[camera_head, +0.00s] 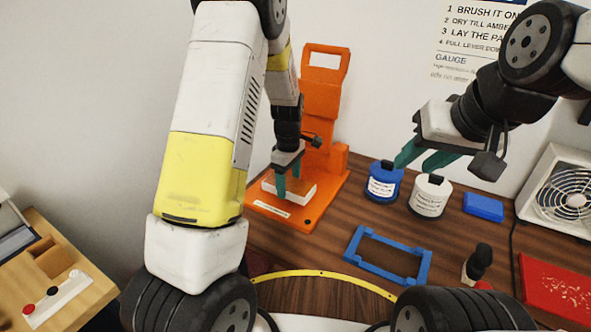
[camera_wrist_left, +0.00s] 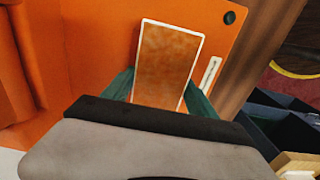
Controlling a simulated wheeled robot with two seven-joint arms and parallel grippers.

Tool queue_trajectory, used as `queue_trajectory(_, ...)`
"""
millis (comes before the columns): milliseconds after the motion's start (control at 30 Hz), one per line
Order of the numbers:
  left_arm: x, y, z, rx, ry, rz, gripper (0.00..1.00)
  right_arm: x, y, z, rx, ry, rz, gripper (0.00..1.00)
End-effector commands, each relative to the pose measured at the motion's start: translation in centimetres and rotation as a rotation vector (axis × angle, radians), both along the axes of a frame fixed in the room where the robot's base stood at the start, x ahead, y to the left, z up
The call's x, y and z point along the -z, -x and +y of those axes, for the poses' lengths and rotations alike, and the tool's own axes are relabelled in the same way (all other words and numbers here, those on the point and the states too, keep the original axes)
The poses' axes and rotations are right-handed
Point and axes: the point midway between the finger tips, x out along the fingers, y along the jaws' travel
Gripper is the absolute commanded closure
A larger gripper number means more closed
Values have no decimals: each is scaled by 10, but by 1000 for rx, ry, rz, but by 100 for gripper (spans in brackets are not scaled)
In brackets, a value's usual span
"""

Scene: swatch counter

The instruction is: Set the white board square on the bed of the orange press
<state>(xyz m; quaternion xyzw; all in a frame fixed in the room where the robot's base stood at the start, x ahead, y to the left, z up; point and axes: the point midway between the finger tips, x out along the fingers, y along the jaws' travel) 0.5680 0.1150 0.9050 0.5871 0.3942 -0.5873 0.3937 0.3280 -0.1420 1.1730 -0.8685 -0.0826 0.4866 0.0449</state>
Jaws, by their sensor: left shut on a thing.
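The orange press (camera_head: 322,100) stands against the back wall, with its flat bed (camera_head: 258,208) toward me. The white board (camera_head: 305,192) is at the bed, low over or on it; I cannot tell if it touches. In the left wrist view the board (camera_wrist_left: 166,62) has a mottled orange-brown face with a pale rim, over the orange bed (camera_wrist_left: 105,40). My left gripper (camera_head: 288,181) is shut on the board, its teal fingers at the near end's two sides. My right gripper (camera_head: 414,166) is open and empty, above the blue and white jars.
A blue jar (camera_head: 384,182) and a white jar (camera_head: 430,197) stand right of the press. A blue frame (camera_head: 388,257) lies nearer me. A blue block (camera_head: 483,207), a fan (camera_head: 565,195) and a red mat (camera_head: 555,290) are at the right. Bare wood separates press and frame.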

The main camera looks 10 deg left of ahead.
Motion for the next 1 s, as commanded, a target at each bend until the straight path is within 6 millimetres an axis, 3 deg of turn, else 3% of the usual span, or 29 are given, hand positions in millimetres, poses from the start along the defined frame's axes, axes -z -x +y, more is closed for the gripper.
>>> queue_trajectory(1000, 6, 0, 0, 0, 0, 0, 81, 0, 0, 0, 0, 0, 0, 64)
